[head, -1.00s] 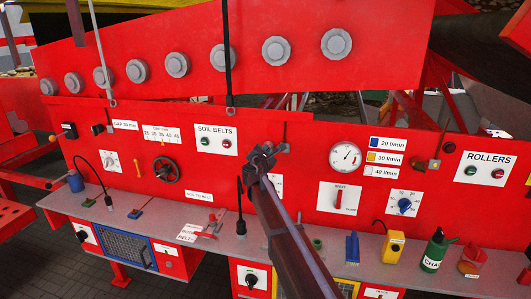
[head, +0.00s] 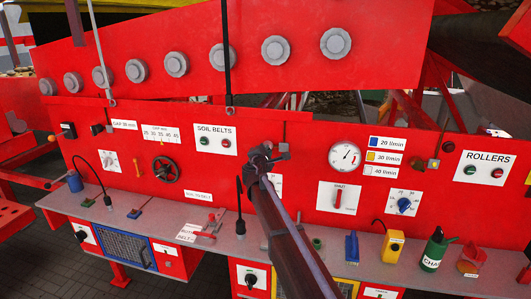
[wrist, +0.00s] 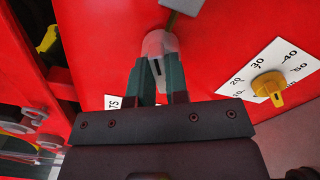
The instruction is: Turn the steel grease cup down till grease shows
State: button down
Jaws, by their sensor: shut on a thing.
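The steel grease cup (wrist: 160,44) is a pale grey rounded cap at the top middle of the wrist view, in front of the red panel. In the head view my gripper (head: 264,158) is at the panel, at the lower end of a thin hanging stem (head: 285,130). The fingers cover much of the cup, and I make out no grease in either view.
A yellow knob (wrist: 268,86) on a white numbered plate sits right of my gripper in the wrist view. In the head view a pressure gauge (head: 345,157) is to the right. A grey shelf (head: 215,247) below carries a green bottle (head: 433,250) and several tools.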

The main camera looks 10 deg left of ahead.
jog(key=c, duration=1.1)
grip_release()
jog(key=s, duration=0.3)
jog(key=s+a, duration=0.1)
jog(key=s, duration=0.6)
jog(key=shift+s+a, duration=0.25)
jog(key=shift+s, duration=0.1)
